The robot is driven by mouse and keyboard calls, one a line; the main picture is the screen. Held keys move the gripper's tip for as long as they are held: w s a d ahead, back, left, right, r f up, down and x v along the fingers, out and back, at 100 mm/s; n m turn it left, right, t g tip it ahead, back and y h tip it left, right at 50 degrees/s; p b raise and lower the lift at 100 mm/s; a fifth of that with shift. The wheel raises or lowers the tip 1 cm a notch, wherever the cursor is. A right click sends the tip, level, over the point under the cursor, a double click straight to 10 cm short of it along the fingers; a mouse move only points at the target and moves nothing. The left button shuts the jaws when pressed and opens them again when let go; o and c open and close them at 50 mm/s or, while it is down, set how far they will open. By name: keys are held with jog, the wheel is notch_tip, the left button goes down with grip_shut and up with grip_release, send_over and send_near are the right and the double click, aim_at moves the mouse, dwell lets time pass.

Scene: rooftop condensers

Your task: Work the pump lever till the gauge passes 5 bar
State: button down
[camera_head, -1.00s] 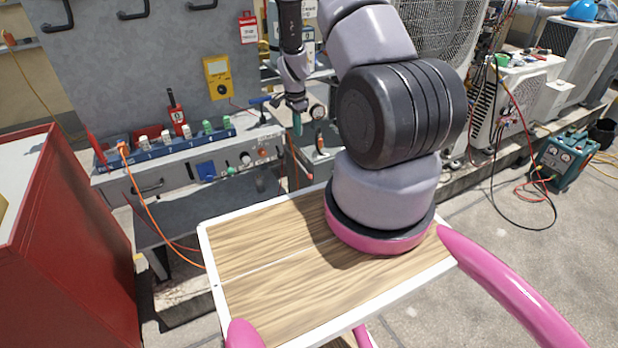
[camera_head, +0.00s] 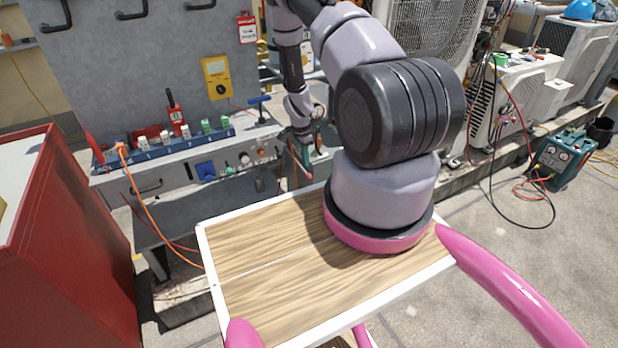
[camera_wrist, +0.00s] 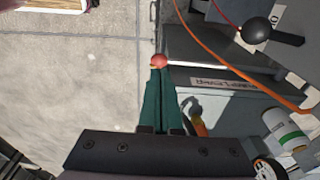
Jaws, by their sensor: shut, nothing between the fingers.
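My gripper (camera_wrist: 158,72) has green fingers and is shut with nothing between them. In the wrist view a red ball knob (camera_wrist: 158,60) shows right at the fingertips; whether they touch it I cannot tell. In the head view my gripper (camera_head: 304,155) is low in front of the bench's right end, beside a red bar that looks like the pump lever (camera_head: 297,165).
The grey bench (camera_head: 175,158) carries a blue strip with several coloured plugs and an orange cable (camera_head: 143,205). A red cabinet (camera_head: 85,240) stands at the left.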

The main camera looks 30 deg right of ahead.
aim_at(307, 175)
jog(key=shift+d+f, duration=0.15)
jog(key=shift+f, duration=1.35)
jog(key=shift+d+f, duration=0.15)
jog(key=shift+f, duration=1.3)
jog(key=shift+f, duration=2.2)
jog(key=shift+a, duration=0.1)
jog(key=a, duration=0.1)
jog(key=a+r, duration=0.1)
jog(key=shift+a, duration=0.4)
